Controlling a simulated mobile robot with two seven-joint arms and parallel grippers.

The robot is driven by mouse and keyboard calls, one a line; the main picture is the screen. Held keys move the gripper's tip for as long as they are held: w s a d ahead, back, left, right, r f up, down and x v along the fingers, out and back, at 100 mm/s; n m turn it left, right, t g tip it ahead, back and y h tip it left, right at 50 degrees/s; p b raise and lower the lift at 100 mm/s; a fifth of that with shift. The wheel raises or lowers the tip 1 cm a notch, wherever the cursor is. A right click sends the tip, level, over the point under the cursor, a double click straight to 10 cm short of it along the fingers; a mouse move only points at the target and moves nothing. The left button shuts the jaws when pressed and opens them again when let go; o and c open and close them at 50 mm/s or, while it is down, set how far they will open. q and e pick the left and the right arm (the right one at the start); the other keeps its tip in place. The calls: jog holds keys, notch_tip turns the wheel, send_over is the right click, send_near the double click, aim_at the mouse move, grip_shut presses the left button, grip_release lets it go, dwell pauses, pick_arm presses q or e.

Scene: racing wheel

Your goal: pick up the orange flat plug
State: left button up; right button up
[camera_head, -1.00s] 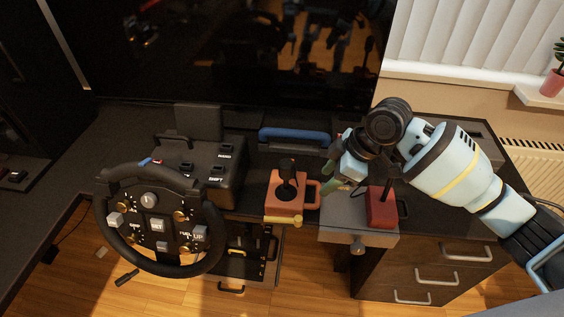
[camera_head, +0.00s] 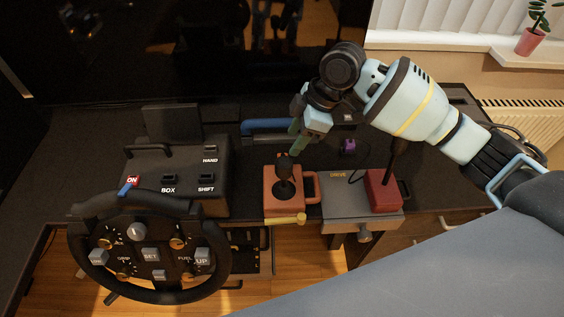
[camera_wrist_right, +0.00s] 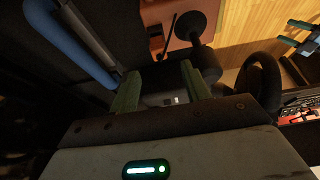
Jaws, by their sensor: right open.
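I cannot make out an orange flat plug in either view. My right gripper (camera_head: 296,148) points down beside the black stick of the orange joystick box (camera_head: 272,205), at the back of the desk. In the right wrist view its two green fingers (camera_wrist_right: 160,78) are apart, with a dark surface bearing a small white mark beyond them. I see nothing held. A small purple block (camera_head: 348,146), perhaps a plug, lies on the desk right of the gripper. My left gripper does not show in the head view.
A blue bar (camera_head: 268,125) lies behind the gripper, below the dark screen. A black control box (camera_head: 175,180) and steering wheel (camera_head: 150,250) stand left. A grey DRIVE box (camera_head: 345,208) with a red lever base (camera_head: 383,190) stands right. Some bare desk lies behind them.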

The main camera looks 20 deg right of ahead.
jog(key=shift+x, duration=3.3)
jog(key=shift+w, duration=0.1)
grip_shut()
